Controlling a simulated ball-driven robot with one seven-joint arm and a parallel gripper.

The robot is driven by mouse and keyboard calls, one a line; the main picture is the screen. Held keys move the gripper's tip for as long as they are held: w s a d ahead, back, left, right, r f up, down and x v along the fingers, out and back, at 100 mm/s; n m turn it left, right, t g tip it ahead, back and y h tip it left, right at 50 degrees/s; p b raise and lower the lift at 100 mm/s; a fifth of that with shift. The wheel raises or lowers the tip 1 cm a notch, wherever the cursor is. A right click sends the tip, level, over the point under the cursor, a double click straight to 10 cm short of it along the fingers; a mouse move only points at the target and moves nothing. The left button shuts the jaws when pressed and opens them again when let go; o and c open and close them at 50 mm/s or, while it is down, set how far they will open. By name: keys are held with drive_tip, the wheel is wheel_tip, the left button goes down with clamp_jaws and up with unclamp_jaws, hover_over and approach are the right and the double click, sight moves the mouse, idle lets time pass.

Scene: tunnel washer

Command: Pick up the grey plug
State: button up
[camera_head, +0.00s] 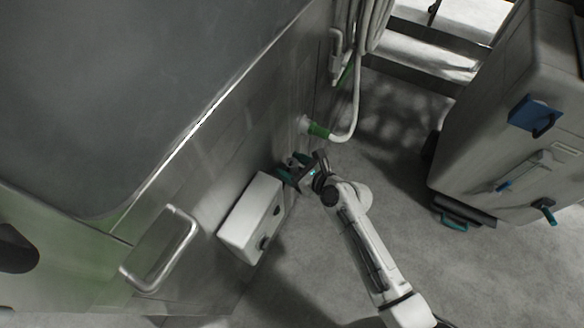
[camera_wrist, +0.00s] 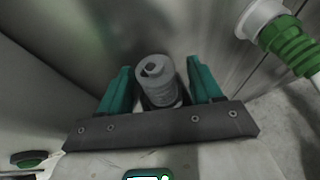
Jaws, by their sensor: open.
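The grey plug (camera_wrist: 157,86) shows in the wrist view as a ribbed grey cylinder with a hole in its end. It stands between the two teal fingers of my gripper (camera_wrist: 160,69). The gripper is open, with a visible gap between the plug and each finger. The plug's lower end is partly hidden behind the gripper's dark bar. In the head view my gripper (camera_head: 292,168) is close to the metal wall of the machine, and the plug is too small there to make out clearly.
A white box (camera_head: 250,215) is on the wall just left of my gripper. A white hose (camera_head: 355,110) with a green fitting (camera_head: 318,130) is close above it. A large grey cabinet (camera_head: 510,130) stands at the right. Open floor (camera_head: 400,215) lies between.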

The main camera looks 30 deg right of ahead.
drive_tip(key=shift+c, duration=0.3)
drive_tip(key=c, duration=1)
drive_tip(key=shift+c, duration=0.2)
